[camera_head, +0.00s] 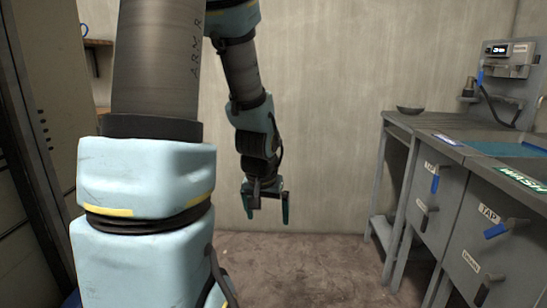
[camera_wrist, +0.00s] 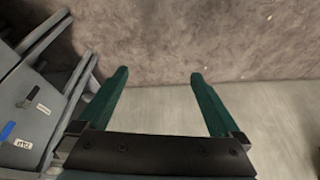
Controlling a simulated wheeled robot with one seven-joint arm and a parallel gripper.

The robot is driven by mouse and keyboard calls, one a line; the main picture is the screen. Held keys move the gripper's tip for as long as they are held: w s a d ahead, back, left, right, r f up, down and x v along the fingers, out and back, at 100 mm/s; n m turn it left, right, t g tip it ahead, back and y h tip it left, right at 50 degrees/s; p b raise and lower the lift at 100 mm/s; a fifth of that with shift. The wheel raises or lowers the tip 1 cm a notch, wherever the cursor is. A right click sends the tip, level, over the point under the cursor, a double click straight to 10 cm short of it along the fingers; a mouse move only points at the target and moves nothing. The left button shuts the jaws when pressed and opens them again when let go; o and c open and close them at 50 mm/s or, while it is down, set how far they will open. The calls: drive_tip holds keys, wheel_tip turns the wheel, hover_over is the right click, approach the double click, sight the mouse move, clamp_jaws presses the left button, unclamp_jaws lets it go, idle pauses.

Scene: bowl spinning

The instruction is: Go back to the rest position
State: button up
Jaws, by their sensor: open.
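My gripper (camera_head: 266,212) hangs from my arm in the middle of the head view, pointing down in front of the bare wall, above the floor. Its two green fingers are apart with nothing between them. The wrist view also shows the gripper (camera_wrist: 158,80) open and empty, with floor and wall beyond the fingertips. A dark bowl (camera_head: 410,110) sits on the left end of the grey workbench (camera_head: 400,122), well to the right of my gripper and apart from it.
The workbench has drawers and blue handles (camera_head: 496,230) along its front. A control box with a hose (camera_head: 509,60) stands at its back. A dark cabinet or door frame (camera_head: 35,150) is at the left. The floor (camera_head: 310,262) between is clear.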

drive_tip(key=s+a+r+n+g, duration=0.2)
drive_tip(key=s+a+r, duration=0.1)
drive_tip(key=s+a, duration=0.4)
wheel_tip(320, 180, up, 16)
drive_tip(key=d+p, duration=0.1)
drive_tip(key=p, duration=1.6)
drive_tip(key=shift+s+d+y, duration=0.3)
drive_tip(key=shift+s+d, duration=0.1)
